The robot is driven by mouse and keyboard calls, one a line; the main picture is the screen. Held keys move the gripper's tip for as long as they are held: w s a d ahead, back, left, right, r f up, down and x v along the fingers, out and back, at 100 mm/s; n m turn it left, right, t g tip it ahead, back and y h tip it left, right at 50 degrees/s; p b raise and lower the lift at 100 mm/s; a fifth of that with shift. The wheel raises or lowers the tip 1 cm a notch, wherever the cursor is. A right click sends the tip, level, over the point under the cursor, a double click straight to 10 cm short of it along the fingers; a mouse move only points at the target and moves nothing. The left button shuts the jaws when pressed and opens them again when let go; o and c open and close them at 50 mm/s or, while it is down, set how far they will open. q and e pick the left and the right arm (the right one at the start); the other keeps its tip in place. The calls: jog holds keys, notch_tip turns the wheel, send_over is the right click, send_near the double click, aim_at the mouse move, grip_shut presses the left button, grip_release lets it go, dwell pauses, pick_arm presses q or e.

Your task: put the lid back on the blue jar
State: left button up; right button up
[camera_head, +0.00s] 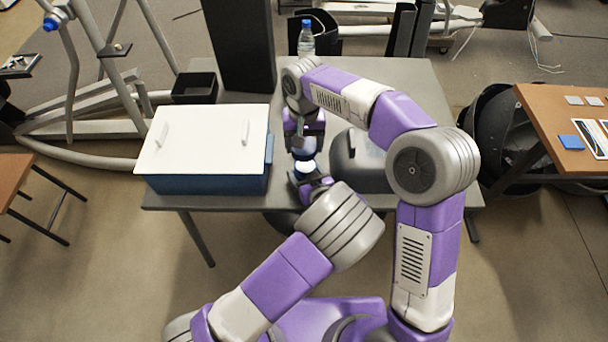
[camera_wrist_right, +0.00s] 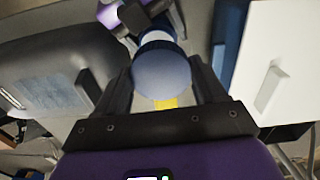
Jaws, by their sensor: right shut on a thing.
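My right gripper (camera_head: 304,142) points down over the table and is shut on a round grey-blue lid (camera_wrist_right: 162,75). The lid also shows in the head view (camera_head: 304,153). Just beyond the lid is a white and dark blue part of the jar (camera_wrist_right: 155,38), which appears in the head view as a pale bright spot (camera_head: 306,168). I cannot tell whether lid and jar touch. My left gripper (camera_head: 308,182) is close beside the jar, on the near side. Its fingers are mostly hidden, so its grip on the jar is unclear.
A blue box with a white top (camera_head: 204,140) stands left of the jar on the grey table (camera_head: 385,72). A dark grey rounded case (camera_head: 355,160) is on the right. A black open bin (camera_head: 195,88) and a water bottle (camera_head: 306,40) are at the back.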

pick_arm(q)
jog(key=c, duration=0.7)
pick_arm(e)
send_over(305, 166)
jog(key=shift+d+f, duration=0.1)
jog(key=shift+f, duration=2.4)
jog(key=shift+f, duration=0.1)
jog(key=shift+f, duration=0.8)
jog(key=shift+f, duration=0.55)
pick_arm(q)
grip_shut()
pick_arm(e)
jog(key=shift+m, duration=1.7)
